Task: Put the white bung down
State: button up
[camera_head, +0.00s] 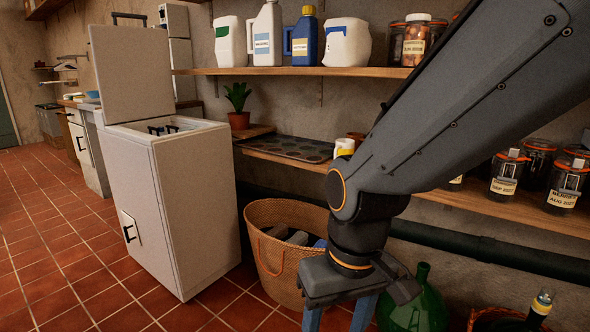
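My gripper (337,318) points down at the bottom edge of the head view. Its two blue fingers stand apart, but their tips are cut off by the frame, so I cannot see whether anything is between them. I cannot make out the white bung for certain. A small white round thing (345,144) with yellow below it shows on the lower shelf (470,203), partly behind my arm; I cannot tell what it is. A green glass demijohn (426,305) stands on the floor just right of my gripper, its lower part out of frame.
A wicker basket (262,262) stands left of my gripper, beside a white chest appliance (190,210) with its lid up. A dark muffin tray (290,148) and several labelled jars (506,175) sit on the lower shelf. A dark pipe (480,248) runs below. Tiled floor (60,250) is clear at left.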

jog(key=s+d+r+m+h+p, duration=0.1)
jog(key=s+d+r+m+p, duration=0.1)
jog(key=d+r+p, duration=1.1)
notch_tip(320, 180, up, 4)
jog(key=m+p, duration=0.1)
jog(key=p, duration=0.6)
jog(key=shift+s+f+m, duration=0.15)
jog(key=shift+f+m, duration=0.1)
jog(key=shift+m, duration=0.15)
jog(key=shift+d, duration=0.1)
